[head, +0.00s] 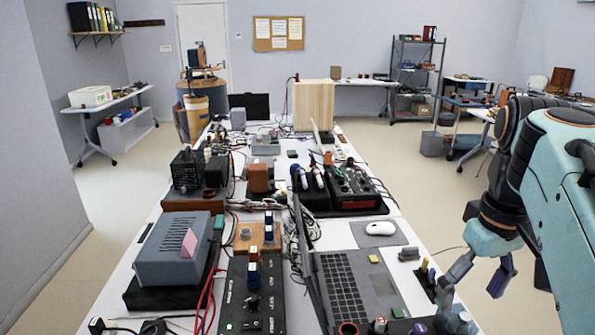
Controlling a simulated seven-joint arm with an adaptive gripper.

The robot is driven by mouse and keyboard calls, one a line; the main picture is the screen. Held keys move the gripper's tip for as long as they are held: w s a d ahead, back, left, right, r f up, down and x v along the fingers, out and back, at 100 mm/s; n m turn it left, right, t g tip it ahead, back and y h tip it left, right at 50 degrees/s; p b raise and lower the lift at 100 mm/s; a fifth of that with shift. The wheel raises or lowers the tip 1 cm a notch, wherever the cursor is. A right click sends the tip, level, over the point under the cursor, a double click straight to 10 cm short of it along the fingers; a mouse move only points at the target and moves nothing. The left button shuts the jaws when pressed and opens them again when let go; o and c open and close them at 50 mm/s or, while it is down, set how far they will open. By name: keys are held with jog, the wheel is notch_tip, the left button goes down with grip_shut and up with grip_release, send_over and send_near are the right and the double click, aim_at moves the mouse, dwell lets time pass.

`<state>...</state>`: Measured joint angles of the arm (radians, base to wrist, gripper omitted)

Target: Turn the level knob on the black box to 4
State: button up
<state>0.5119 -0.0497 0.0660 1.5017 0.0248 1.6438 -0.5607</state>
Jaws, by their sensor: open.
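A long black box (263,308) with knobs, switches and small white markings lies at the front centre of the table. A dark knob (252,303) stands on its top; its markings are too small to read, so I cannot tell whether it is the level knob or where it points. Another black unit (352,203) with red parts sits farther back. My gripper (480,275) is at the right, beyond the laptop from the long box. Its fingers are apart, point downward and hold nothing that I can see.
An open laptop (345,285) stands between the long box and my gripper. A grey case (170,262) with a pink note is at the left, with red cables beside it. A mouse (380,228) lies on a grey pad. Small knobbed items crowd the front right.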

jog(key=f+n, duration=0.1)
jog(key=f, duration=0.3)
jog(key=f+n, duration=0.2)
jog(key=f, duration=0.3)
jog(key=s+f+n, duration=0.1)
jog(key=f+n, duration=0.1)
jog(key=f, duration=0.2)
jog(key=shift+a+f+g, duration=0.2)
jog(key=shift+f+g, duration=0.1)
jog(key=shift+f, duration=0.05)
notch_tip(320, 180, down, 5)
jog(key=shift+w+r, duration=0.1)
jog(key=shift+f, duration=0.6)
grip_shut()
